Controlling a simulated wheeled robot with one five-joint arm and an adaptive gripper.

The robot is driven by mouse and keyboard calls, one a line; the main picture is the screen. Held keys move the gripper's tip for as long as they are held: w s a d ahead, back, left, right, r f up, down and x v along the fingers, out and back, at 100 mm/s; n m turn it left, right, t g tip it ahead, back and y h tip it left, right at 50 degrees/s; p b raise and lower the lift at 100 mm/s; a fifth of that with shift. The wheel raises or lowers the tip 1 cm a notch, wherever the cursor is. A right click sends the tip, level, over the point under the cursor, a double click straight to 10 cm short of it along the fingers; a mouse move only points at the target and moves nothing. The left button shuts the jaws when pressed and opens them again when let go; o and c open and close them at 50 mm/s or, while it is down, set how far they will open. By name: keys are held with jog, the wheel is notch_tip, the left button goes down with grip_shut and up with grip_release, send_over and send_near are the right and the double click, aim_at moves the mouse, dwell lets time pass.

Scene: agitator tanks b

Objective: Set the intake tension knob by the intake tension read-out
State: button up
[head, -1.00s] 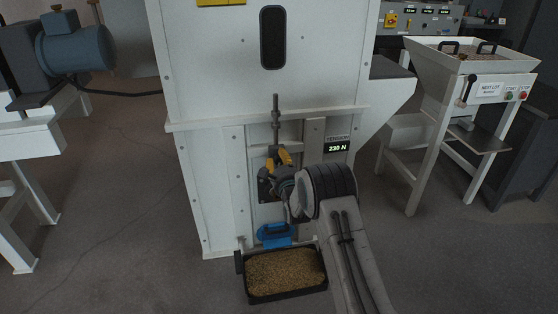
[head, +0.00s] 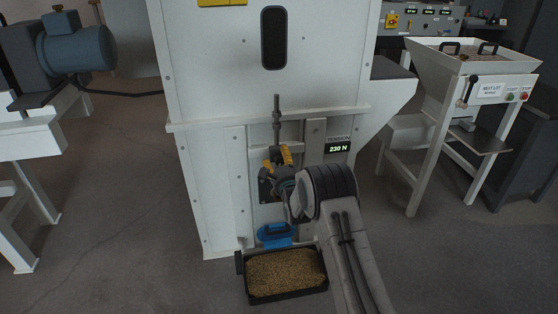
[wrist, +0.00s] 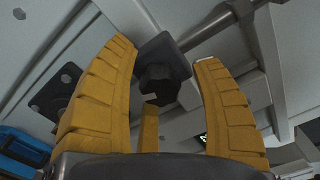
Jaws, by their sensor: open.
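The intake tension read-out (head: 338,148) on the white machine's front shows 230 N under the label TENSION. My gripper (head: 279,157) is at the machine front, left of and slightly below the read-out. In the wrist view, a dark faceted knob (wrist: 160,84) sits in front of a dark block with a metal rod. The yellow fingers of my gripper (wrist: 165,88) are open, one on each side of the knob, with gaps visible. A further yellow finger part shows below the knob. In the head view my gripper mostly hides the knob.
A blue handle (head: 275,234) is below my gripper, above a black tray (head: 287,298) of grain. A vertical rod (head: 276,110) rises above my gripper. A white hopper stand (head: 425,150) is at right, a blue motor (head: 78,48) at left.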

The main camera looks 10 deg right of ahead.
jog(key=shift+s, duration=0.15)
jog(key=s, duration=1.1)
jog(key=shift+s, duration=0.35)
jog(key=s+r+n+g+p, duration=0.2)
jog(key=s+r+n+p, duration=0.15)
jog(key=r+p, duration=0.5)
jog(key=s+r+n+g+p, duration=0.35)
jog(key=r+p, duration=0.25)
jog(key=r, duration=0.5)
jog(key=s+r+n+g+p, duration=0.1)
jog(key=s+r+n+p, duration=0.25)
jog(key=r+p, duration=0.5)
jog(key=s+r+n+g+p, duration=0.4)
jog(key=s+r+p, duration=0.5)
jog(key=s, duration=0.6)
jog(key=s+r+n+g+p, duration=0.4)
jog(key=s+r+n+p, duration=0.3)
jog(key=s+r+p, duration=0.3)
jog(key=s+r, duration=0.4)
jog(key=s, duration=0.1)
jog(key=shift+d, duration=0.3)
